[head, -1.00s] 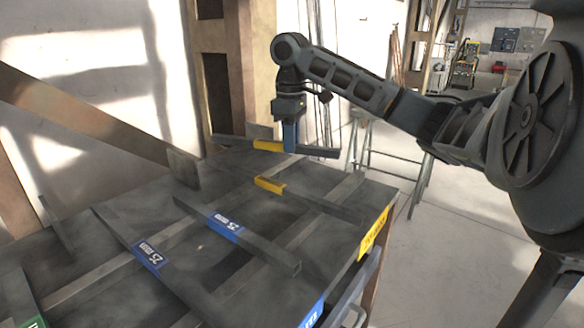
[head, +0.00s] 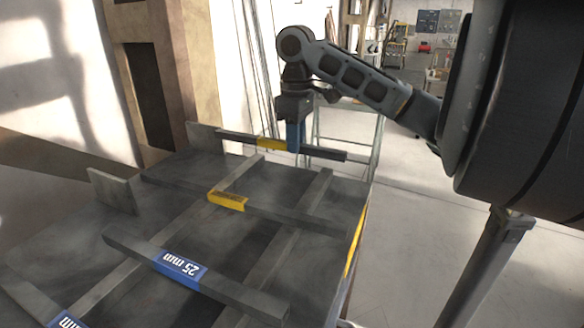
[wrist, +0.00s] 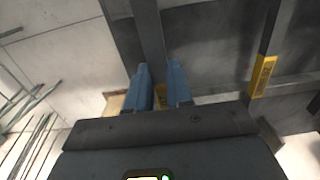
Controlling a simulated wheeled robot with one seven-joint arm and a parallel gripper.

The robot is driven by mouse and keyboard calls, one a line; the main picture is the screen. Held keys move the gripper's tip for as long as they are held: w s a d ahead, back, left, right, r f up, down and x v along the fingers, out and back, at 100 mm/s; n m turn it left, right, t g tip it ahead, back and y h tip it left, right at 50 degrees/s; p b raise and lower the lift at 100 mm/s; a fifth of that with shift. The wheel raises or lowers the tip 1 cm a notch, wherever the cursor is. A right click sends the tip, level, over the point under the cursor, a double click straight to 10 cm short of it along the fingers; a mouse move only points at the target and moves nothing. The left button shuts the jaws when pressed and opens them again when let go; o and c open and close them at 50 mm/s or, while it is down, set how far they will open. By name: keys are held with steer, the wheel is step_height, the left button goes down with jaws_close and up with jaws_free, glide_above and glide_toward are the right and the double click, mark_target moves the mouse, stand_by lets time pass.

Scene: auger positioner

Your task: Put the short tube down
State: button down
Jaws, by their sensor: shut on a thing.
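The tube in my grip (head: 235,137) is a dark grey bar with a yellow band near its middle. My gripper (head: 294,140) has its blue fingers shut on it just right of the band. The tube lies across the far end of the dark table (head: 75,215) in the head view, roughly level. Whether it touches the surface, I cannot tell. In the wrist view the tube (wrist: 150,35) runs up from between the fingers (wrist: 160,88), with part of its yellow band showing between them.
Another yellow-banded tube (head: 227,200) lies nearer on the table, across grey rails (head: 262,245). Upright plates (head: 113,190) stand at the left edge. A green metal stand (head: 375,145) is beyond the table.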

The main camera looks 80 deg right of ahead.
steer(key=shift+a+f, duration=0.55)
steer(key=shift+f, duration=0.45)
steer(key=shift+a+f, duration=0.5)
steer(key=shift+f, duration=0.45)
steer(key=shift+a+f, duration=0.55)
steer(key=shift+f, duration=0.45)
steer(key=c, duration=1)
jaws_free()
steer(key=shift+f, duration=0.1)
step_height(320, 180, up, 12)
steer(key=shift+r+p, duration=0.15)
steer(key=shift+p, duration=0.3)
